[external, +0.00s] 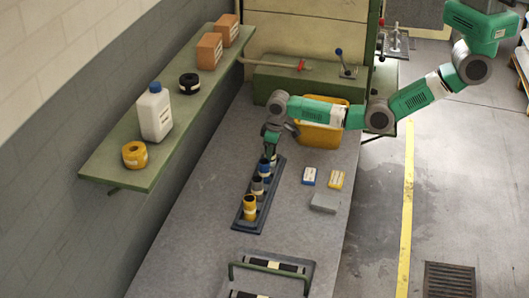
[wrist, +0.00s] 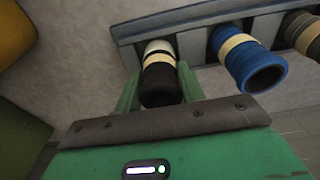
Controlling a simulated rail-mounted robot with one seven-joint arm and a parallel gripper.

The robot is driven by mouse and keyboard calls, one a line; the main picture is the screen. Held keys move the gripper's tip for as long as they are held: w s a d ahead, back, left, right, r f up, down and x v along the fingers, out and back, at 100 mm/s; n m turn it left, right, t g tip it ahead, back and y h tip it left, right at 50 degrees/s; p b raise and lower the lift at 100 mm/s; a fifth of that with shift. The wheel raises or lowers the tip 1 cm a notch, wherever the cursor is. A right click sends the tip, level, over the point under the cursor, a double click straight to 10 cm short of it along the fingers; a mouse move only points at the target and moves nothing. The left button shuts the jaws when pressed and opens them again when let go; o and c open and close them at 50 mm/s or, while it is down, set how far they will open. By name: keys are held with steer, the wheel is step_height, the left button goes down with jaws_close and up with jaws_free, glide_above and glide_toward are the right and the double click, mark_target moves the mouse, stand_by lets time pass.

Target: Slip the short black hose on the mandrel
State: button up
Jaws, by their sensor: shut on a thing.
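The short black hose (wrist: 160,82) has a cream band and stands in the far end of the dark rack (wrist: 120,32). In the external view my gripper (external: 271,150) points down at the far end of the rack (external: 240,226), and the black hose is mostly hidden there.
Blue (external: 265,170), grey (external: 257,186) and yellow (external: 249,207) hoses stand close by in the same rack. A yellow bin (external: 320,137) stands behind. Small boxes (external: 309,176) and a grey block (external: 324,203) lie right. A shelf (external: 110,160) runs along the left wall.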

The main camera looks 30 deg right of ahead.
steer(key=o, duration=1.1)
steer(key=shift+f, duration=0.1)
steer(key=r+p, duration=0.1)
steer(key=r, duration=0.7)
steer(key=s+d+r+p, duration=0.1)
steer(key=r, duration=0.3)
steer(key=shift+r+p, duration=0.15)
steer(key=shift+p, duration=0.2)
steer(key=shift+w+d, duration=0.1)
